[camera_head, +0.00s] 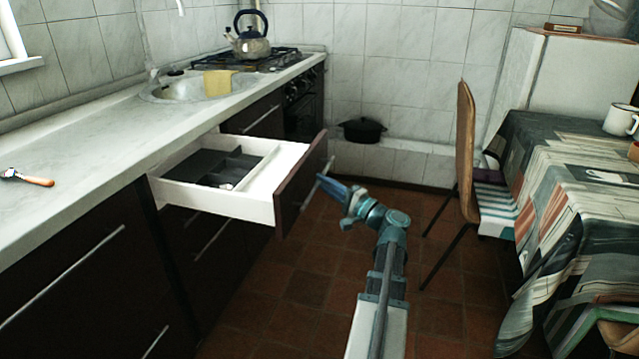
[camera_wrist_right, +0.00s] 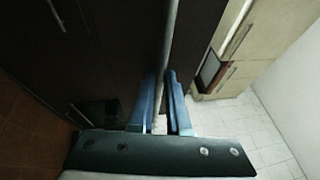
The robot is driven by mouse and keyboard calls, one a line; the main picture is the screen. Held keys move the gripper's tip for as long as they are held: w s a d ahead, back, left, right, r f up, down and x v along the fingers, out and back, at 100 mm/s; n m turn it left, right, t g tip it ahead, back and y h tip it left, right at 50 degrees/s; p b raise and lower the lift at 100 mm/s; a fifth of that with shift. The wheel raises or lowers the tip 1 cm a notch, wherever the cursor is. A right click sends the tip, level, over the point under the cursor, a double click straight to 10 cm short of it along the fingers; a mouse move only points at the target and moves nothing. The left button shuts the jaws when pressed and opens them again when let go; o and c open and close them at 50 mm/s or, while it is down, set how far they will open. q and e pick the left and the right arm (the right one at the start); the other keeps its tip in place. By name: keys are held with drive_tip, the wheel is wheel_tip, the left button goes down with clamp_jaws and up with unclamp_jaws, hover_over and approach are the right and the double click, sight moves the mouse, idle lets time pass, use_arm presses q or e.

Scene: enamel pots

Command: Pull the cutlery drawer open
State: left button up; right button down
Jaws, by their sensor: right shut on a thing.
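The cutlery drawer (camera_head: 225,206) stands pulled out from under the counter, with white sides and a dark front (camera_head: 299,186). A dark divided insert (camera_head: 213,168) lies inside it. A thin metal bar handle (camera_head: 313,184) runs along the drawer front. My right gripper (camera_head: 322,181) is at this handle, outside the dark front. In the right wrist view its two blue fingers (camera_wrist_right: 160,105) are closed around the handle bar (camera_wrist_right: 168,50). My left gripper does not show in the head view.
A worktop (camera_head: 120,125) with a sink and a yellow cloth (camera_head: 219,83) runs along the left. A kettle (camera_head: 250,38) stands on the hob. A chair (camera_head: 466,150) and a cloth-covered table (camera_head: 570,160) stand at the right. Brown tiled floor (camera_head: 290,290) is free between.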

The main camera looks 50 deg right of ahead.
drive_tip(key=c, duration=0.9)
unclamp_jaws()
drive_tip(key=s+f, duration=0.1)
drive_tip(key=s, duration=0.3)
drive_tip(key=s+b, duration=0.1)
drive_tip(key=s, duration=0.4)
drive_tip(key=s+f+b, duration=0.1)
drive_tip(key=s, duration=0.3)
drive_tip(key=shift+s+f, duration=0.25)
drive_tip(key=shift+f, duration=0.05)
drive_tip(key=shift+s, duration=0.1)
